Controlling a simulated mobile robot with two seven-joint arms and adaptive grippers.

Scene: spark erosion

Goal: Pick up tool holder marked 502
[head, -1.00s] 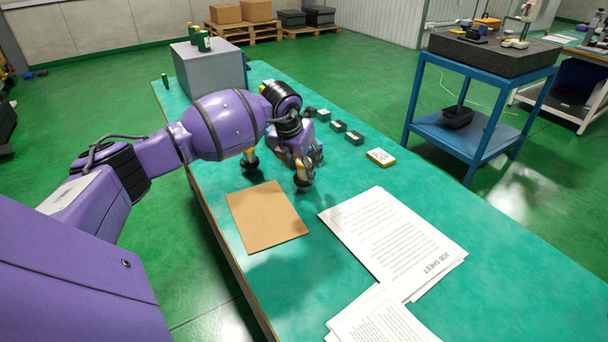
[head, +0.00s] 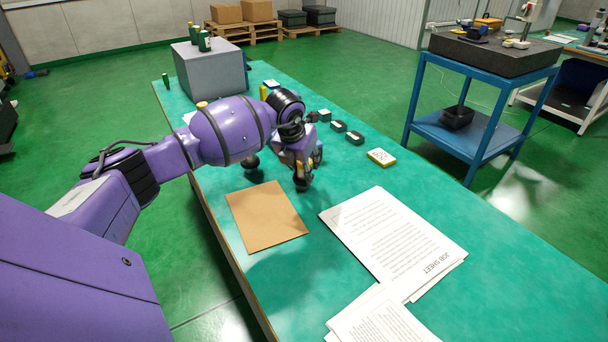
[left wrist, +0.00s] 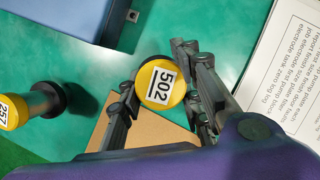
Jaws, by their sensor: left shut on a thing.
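The tool holder marked 502 (left wrist: 160,83) shows in the left wrist view, with a yellow round top and a white label. My left gripper (left wrist: 163,88) is shut on it, with a dark finger on each side. In the head view the gripper (head: 302,162) is over the green bench, and the holder's dark lower end (head: 302,184) shows beneath it. I cannot tell whether that end touches the bench. A second holder marked 257 (left wrist: 10,111) stands to the left in the wrist view. My right gripper is not in view.
A brown board (head: 267,218) and job sheets (head: 392,238) lie on the bench (head: 510,275) near the gripper. Several small dark blocks (head: 338,126) and a yellow-edged card (head: 381,157) lie to the right. A grey box (head: 210,70) stands at the far end.

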